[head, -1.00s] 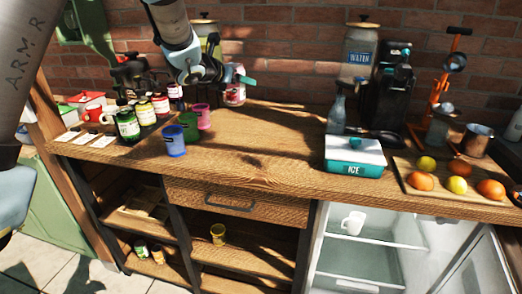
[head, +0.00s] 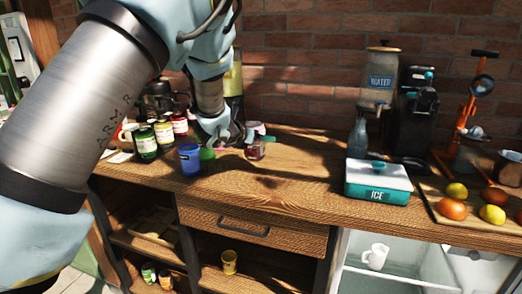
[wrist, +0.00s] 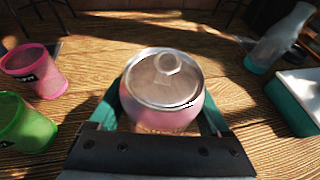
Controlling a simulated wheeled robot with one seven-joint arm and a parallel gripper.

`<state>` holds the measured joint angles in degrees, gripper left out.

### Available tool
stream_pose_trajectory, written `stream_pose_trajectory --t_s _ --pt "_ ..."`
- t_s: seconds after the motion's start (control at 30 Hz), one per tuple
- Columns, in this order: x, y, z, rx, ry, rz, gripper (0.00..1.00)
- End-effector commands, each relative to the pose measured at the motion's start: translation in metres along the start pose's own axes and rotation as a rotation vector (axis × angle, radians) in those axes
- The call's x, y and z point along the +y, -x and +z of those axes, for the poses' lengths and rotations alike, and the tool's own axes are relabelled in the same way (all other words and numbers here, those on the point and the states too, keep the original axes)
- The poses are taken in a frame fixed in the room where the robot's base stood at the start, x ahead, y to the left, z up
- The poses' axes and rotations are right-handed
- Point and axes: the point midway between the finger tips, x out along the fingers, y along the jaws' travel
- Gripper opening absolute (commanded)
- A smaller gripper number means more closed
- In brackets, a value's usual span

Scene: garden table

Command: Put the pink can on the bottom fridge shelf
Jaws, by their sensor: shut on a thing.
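The pink can (wrist: 162,92) is upright between the teal fingers of my gripper (wrist: 166,112), which is shut on it. Its silver lid faces the wrist camera. In the head view the can (head: 258,150) is small and dark, partly hidden by my gripper (head: 262,143), over the worktop right of the cups. I cannot tell whether its base touches the wood. The fridge (head: 400,280) is at the lower right of the head view, under the worktop. A white mug (head: 375,256) stands on a shelf in it. The bottom shelf is out of frame.
A blue cup (head: 190,160), a green cup (wrist: 24,126) and a pink cup (wrist: 32,72) stand left of the can. A teal ice box (head: 378,182) and a bottle (head: 357,138) are to the right. Worktop (head: 305,170) is bare between the can and the ice box.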

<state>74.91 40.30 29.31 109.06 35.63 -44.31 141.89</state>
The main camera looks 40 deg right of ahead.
Motion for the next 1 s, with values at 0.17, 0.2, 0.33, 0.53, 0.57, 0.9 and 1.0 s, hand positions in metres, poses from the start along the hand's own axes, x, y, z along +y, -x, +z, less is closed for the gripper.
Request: stream_pose_trajectory --t_s 0.17,0.2,0.33,0.53,0.57,0.9,1.0 --pt "0.0 -0.008 -0.02 0.003 0.0 0.0 0.0" --pt "0.0 -0.01 -0.024 0.001 0.0 0.0 0.0" --pt "0.0 -0.015 -0.036 -0.002 -0.001 0.0 0.0" --pt "0.0 -0.017 -0.039 -0.003 -0.001 0.0 0.0" --pt "0.0 -0.017 -0.039 -0.003 -0.001 0.0 0.0" --pt "0.0 -0.017 -0.041 -0.001 -0.001 0.0 0.99" --pt "0.0 -0.017 -0.041 -0.001 -0.001 0.0 1.0"
